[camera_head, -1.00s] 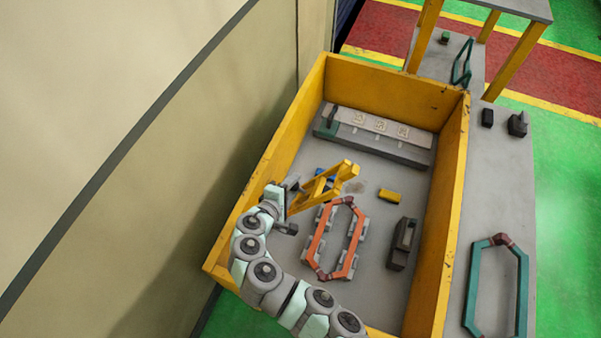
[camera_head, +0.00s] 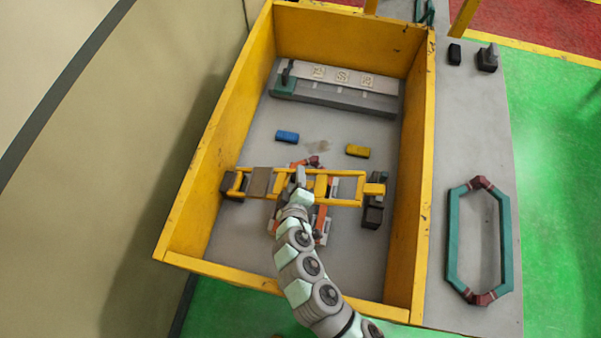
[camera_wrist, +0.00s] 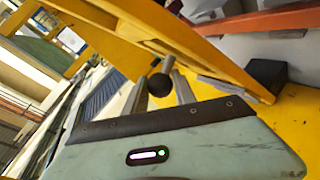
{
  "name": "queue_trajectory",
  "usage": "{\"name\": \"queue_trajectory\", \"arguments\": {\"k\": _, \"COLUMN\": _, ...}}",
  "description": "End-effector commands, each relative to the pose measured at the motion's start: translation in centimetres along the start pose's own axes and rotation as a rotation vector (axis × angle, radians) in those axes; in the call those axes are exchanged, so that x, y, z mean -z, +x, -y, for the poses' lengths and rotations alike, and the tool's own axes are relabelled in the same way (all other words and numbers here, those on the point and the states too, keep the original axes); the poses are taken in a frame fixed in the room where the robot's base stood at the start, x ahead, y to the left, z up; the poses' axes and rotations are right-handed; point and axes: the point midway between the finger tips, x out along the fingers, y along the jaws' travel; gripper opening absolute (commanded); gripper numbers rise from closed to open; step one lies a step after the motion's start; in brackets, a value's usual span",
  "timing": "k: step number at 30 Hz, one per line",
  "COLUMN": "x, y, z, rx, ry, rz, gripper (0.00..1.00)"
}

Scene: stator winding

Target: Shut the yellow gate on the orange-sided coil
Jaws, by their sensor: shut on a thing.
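The yellow gate (camera_head: 343,188) lies across the orange-sided coil (camera_head: 321,223) in the head view. Its left end is at a dark block and its right end is over the dark latch post (camera_head: 373,212). The coil is largely hidden under the gate and my arm; a dark red end shows above the gate. My gripper (camera_head: 298,184) is shut on the gate near its middle. In the wrist view the gate (camera_wrist: 185,45) runs diagonally past the gripper fingers (camera_wrist: 172,85), and an orange strip of the coil (camera_wrist: 262,22) shows behind it.
A yellow-walled bin (camera_head: 424,190) surrounds the gate. Inside are a blue block (camera_head: 287,137), a small yellow block (camera_head: 358,151) and a grey fixture (camera_head: 335,95) at the back. A teal-sided coil (camera_head: 452,240) lies on the grey surface to the right.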

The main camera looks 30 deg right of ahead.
Motion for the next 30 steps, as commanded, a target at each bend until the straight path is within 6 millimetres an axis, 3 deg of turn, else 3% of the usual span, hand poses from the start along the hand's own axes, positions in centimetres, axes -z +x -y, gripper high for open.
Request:
{"name": "queue_trajectory", "arguments": {"k": 16, "x": 0.13, "y": 0.04, "z": 0.46, "rx": 0.004, "ry": 0.016, "rz": -0.022, "gripper": 0.00}}
{"name": "queue_trajectory", "arguments": {"k": 17, "x": 0.14, "y": 0.04, "z": 0.46, "rx": 0.004, "ry": 0.016, "rz": -0.022, "gripper": 0.34}}
{"name": "queue_trajectory", "arguments": {"k": 24, "x": 0.09, "y": 0.04, "z": 0.48, "rx": 0.004, "ry": 0.016, "rz": -0.021, "gripper": 0.53}}
{"name": "queue_trajectory", "arguments": {"k": 30, "x": 0.04, "y": 0.05, "z": 0.51, "rx": 0.004, "ry": 0.016, "rz": -0.020, "gripper": 0.53}}
